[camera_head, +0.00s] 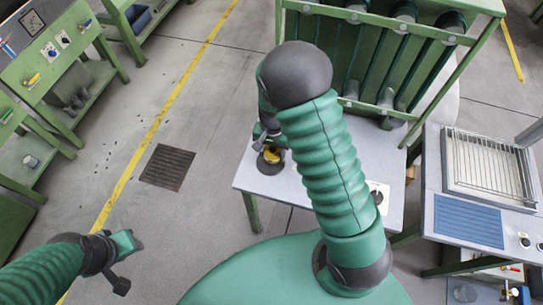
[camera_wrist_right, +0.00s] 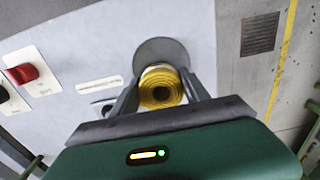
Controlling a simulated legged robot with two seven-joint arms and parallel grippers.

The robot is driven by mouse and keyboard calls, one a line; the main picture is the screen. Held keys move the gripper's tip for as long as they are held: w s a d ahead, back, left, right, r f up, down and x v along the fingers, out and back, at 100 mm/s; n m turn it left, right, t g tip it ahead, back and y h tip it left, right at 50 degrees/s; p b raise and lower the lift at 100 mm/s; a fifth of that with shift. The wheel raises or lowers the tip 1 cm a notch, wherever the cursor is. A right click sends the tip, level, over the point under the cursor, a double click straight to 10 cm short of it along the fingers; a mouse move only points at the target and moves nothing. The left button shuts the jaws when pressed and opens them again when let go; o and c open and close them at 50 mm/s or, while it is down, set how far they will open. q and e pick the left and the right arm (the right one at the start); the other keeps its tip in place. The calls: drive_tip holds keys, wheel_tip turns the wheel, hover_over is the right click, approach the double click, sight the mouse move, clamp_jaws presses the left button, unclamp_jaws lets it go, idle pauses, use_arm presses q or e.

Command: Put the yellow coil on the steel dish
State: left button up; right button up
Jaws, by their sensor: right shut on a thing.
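The yellow coil (camera_wrist_right: 160,88) is between the two dark fingers of my right gripper (camera_wrist_right: 161,96), which is shut on it. In the head view the coil (camera_head: 272,154) is partly hidden by the right gripper (camera_head: 268,140). The steel dish (camera_wrist_right: 160,47) is a round grey disc on the table, right behind the coil in the wrist view. In the head view the dish (camera_head: 270,166) shows around and below the coil. I cannot tell whether the coil touches it. My left gripper (camera_head: 128,262) hangs over the floor, far from both; its fingers are unclear.
The light grey table (camera_head: 250,187) stands by a green rack (camera_head: 400,50). A red switch (camera_wrist_right: 22,73) on a white plate is on the table in the wrist view. A bench with a wire-grid tray (camera_head: 490,160) stands at right. Green workbenches (camera_head: 60,50) stand at left.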

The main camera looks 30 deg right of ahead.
drive_tip(key=shift+s+f, duration=0.2)
drive_tip(key=shift+f, duration=1.05)
drive_tip(key=shift+w+a+r, duration=0.1)
drive_tip(key=shift+a, duration=0.65)
drive_tip(key=o, duration=1.4)
drive_tip(key=shift+d, duration=0.2)
drive_tip(key=shift+o, duration=0.2)
drive_tip(key=shift+d+f, duration=0.2)
